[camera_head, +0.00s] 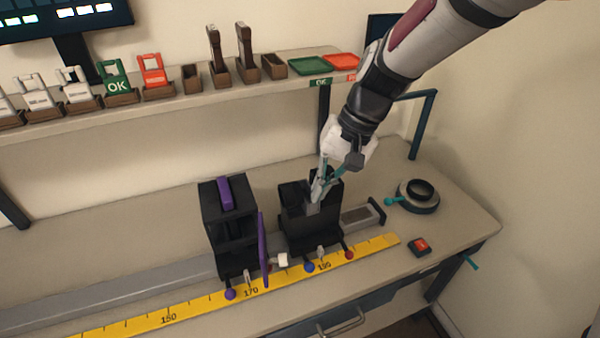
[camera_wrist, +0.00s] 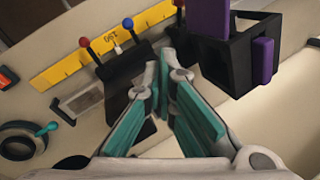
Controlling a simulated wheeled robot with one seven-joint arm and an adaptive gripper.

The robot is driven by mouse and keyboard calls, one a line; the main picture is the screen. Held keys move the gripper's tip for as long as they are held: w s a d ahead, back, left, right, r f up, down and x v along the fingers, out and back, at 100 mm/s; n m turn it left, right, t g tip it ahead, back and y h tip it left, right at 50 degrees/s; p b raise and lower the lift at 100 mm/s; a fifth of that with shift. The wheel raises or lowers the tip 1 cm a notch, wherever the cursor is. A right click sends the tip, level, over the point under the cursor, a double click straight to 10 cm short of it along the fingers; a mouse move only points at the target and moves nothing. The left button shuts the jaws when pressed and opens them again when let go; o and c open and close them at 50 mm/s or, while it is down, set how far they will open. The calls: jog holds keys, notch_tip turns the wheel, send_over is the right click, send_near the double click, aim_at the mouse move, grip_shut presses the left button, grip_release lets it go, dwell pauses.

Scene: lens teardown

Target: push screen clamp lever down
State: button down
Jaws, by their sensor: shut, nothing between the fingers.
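A black carriage (camera_head: 315,233) stands on the rail, with a blue-knobbed lever (camera_head: 309,267) and a red-knobbed lever (camera_head: 349,255) at its front foot. A small pale lever (camera_head: 320,251) sits between them. I cannot tell which lever is the screen clamp's. In the wrist view the red knob (camera_wrist: 84,42) and blue knob (camera_wrist: 127,23) stick up by the yellow scale. My gripper (camera_head: 316,203) is shut and empty, pointing down at the top of this carriage, behind the levers. In the wrist view its teal-padded fingers (camera_wrist: 167,72) hide part of the carriage.
A taller black holder (camera_head: 238,245) with purple parts and a purple-knobbed lever (camera_head: 230,294) stands just left. The yellow scale (camera_head: 200,299) runs along the front. A ring part (camera_head: 418,196) and a red-button box (camera_head: 419,246) lie right. A shelf (camera_head: 150,110) runs behind.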

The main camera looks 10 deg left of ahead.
jog(key=a+f, duration=0.4)
jog(key=shift+w+a+g, duration=0.25)
jog(key=shift+w+g, duration=0.05)
jog(key=shift+g, duration=0.1)
jog(key=shift+f, duration=0.1)
jog(key=s+p+x, duration=0.2)
jog(key=p+x, duration=0.1)
jog(key=x, duration=0.9)
jog(key=shift+s, duration=0.5)
